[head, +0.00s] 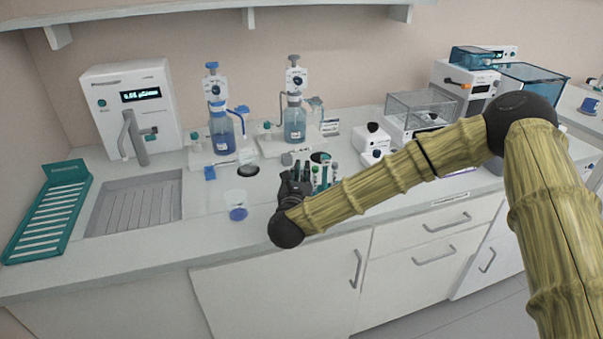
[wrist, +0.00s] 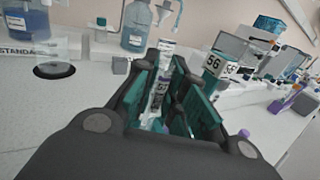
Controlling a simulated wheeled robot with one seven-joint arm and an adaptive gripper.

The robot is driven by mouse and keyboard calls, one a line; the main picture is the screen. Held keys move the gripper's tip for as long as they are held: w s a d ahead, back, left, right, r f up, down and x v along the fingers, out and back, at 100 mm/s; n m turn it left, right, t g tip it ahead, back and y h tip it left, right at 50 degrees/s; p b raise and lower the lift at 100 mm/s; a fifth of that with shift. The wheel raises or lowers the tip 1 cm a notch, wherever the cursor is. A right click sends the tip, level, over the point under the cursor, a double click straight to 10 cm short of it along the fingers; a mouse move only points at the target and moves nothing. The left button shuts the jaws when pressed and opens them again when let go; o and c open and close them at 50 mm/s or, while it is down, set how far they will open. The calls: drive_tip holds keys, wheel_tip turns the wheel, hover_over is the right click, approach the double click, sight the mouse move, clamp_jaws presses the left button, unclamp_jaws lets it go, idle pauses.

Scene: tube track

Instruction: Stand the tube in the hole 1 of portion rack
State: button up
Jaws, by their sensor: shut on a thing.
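My gripper (head: 293,178) is low over the front of the bench in the head view. In the wrist view its teal-padded fingers (wrist: 178,92) are shut on a slim clear tube (wrist: 158,94) with a printed label. The tube leans slightly in the picture, and its lower end is hidden between the fingers. A group of green and white upright pieces (head: 325,176) stands just right of my gripper in the head view. White blocks marked 56 (wrist: 213,63) show just beyond the right finger. I cannot make out the portion rack or its hole 1 clearly.
Two blue-liquid dispenser bottles (head: 222,130) stand behind. A sink (head: 133,205) and a teal rack (head: 50,210) are at the left. A balance (head: 420,110) is at the right. A dark round opening (wrist: 54,70) shows left.

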drive_tip(key=shift+f+b, duration=0.7)
drive_tip(key=shift+b, duration=0.05)
drive_tip(key=o, duration=0.8)
drive_tip(key=s, duration=0.4)
drive_tip(key=s+a, duration=0.1)
drive_tip(key=s, duration=0.6)
drive_tip(key=shift+s+a, duration=0.35)
drive_tip(key=shift+s, duration=0.05)
